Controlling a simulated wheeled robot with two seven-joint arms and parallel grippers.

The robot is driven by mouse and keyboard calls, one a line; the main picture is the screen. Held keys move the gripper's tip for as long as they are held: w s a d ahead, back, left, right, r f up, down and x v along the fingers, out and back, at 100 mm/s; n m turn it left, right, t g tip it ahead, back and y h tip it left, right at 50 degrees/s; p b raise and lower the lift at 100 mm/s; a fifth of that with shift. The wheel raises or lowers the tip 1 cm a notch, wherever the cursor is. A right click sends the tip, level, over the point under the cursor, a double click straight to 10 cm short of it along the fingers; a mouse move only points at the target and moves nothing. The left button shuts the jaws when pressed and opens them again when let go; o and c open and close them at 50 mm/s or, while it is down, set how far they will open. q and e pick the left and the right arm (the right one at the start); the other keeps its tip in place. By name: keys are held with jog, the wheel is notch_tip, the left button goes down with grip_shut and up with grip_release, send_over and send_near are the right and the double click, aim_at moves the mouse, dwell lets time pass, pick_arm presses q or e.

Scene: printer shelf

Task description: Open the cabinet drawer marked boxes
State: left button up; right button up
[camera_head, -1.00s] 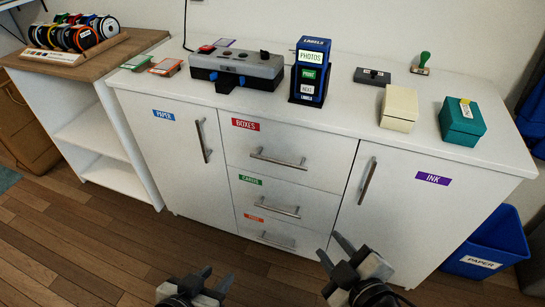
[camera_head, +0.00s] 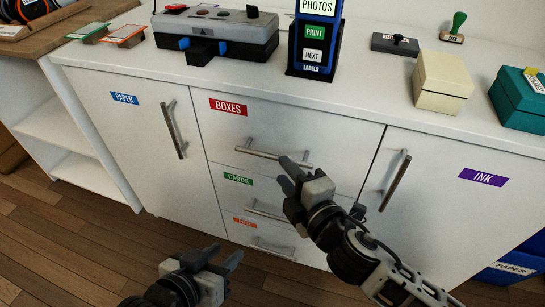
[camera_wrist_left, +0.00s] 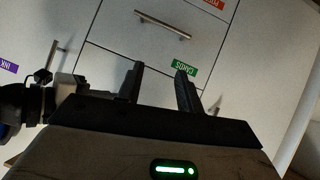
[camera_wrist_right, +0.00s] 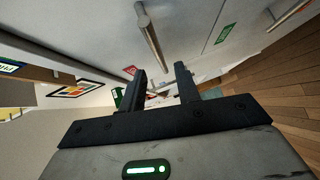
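The boxes drawer (camera_head: 300,126) is the top middle one in the head view, with a red BOXES label (camera_head: 228,107), and is shut. Its horizontal bar handle (camera_head: 262,154) also shows in the right wrist view (camera_wrist_right: 150,35). My right gripper (camera_head: 287,172) is open and empty, with its fingertips close to the handle's right end in the head view. In the right wrist view the bar ends just beyond the finger gap; I cannot tell whether they touch. My left gripper (camera_head: 228,262) is open and empty, low in front of the cabinet; its fingers show in the left wrist view (camera_wrist_left: 158,80).
Below are the green-labelled CARDS drawer (camera_head: 232,196) and another red-labelled drawer. The PAPER door (camera_head: 130,130) and INK door (camera_head: 450,215) flank them.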

aim_at(272, 155)
jog(key=b+x, duration=0.1)
jog(key=x, duration=0.5)
jog(key=shift+w+a, duration=0.1)
jog(key=shift+w, duration=0.25)
grip_shut()
